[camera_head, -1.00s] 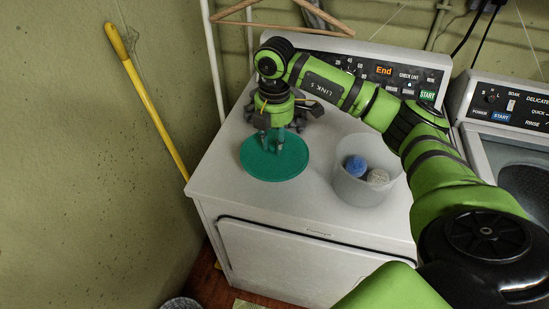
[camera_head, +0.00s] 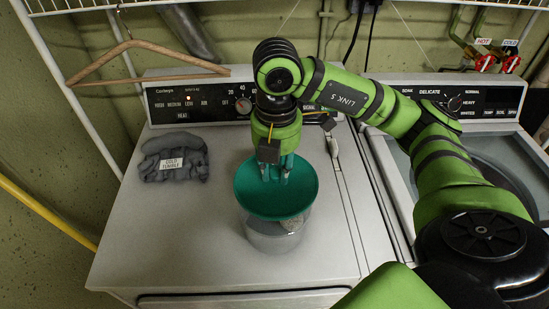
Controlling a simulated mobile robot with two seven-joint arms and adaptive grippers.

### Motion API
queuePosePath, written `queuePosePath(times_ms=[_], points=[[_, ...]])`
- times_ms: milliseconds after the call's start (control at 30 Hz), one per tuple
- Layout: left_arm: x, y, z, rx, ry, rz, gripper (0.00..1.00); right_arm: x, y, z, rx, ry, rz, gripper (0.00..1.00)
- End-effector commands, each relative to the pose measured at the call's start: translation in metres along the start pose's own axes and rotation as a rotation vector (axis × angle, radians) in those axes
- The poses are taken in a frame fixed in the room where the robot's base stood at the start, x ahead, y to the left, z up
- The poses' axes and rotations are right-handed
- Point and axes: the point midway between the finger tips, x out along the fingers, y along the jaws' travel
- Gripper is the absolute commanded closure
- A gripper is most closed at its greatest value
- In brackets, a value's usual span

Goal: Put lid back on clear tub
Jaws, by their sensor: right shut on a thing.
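The round teal lid (camera_head: 255,203) is in my right gripper (camera_head: 276,177), which is shut on the raised middle of the lid. The lid is over the clear tub (camera_head: 268,238) on top of the dryer and hides most of the tub's mouth. I cannot tell whether the lid touches the rim or hovers just above it. A grey ball (camera_head: 291,223) shows through the tub's right side. My left gripper is not in view.
A folded grey cloth with a "cold tumble" tag (camera_head: 172,160) lies at the dryer's back left. A washer (camera_head: 480,150) stands at the right. A wooden hanger (camera_head: 130,45) hangs at the back left.

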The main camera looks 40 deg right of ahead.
Motion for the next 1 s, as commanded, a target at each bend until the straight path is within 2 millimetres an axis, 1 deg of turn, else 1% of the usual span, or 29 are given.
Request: queuePosePath(times_ms=[33, 100, 233, 433, 633, 800, 1000], points=[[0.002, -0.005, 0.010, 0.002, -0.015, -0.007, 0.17, 0.004, 0.000, 0.000, 0.000, 0.000, 0.000, 1.00], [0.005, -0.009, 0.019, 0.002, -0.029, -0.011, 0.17, 0.007, 0.000, 0.000, 0.001, 0.000, 0.000, 1.00], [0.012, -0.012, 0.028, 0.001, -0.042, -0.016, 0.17, 0.018, 0.000, 0.000, 0.001, -0.001, 0.000, 1.00], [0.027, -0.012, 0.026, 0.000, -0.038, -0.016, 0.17, 0.037, 0.000, 0.001, 0.001, 0.000, 0.001, 1.00], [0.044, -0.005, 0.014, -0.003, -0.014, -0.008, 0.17, 0.057, 0.000, 0.000, 0.001, 0.000, 0.001, 1.00], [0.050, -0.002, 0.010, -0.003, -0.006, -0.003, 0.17, 0.063, 0.001, 0.001, 0.001, 0.000, 0.001, 1.00], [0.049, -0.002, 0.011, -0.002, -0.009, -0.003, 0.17, 0.063, 0.001, 0.000, 0.001, 0.000, 0.001, 1.00]])
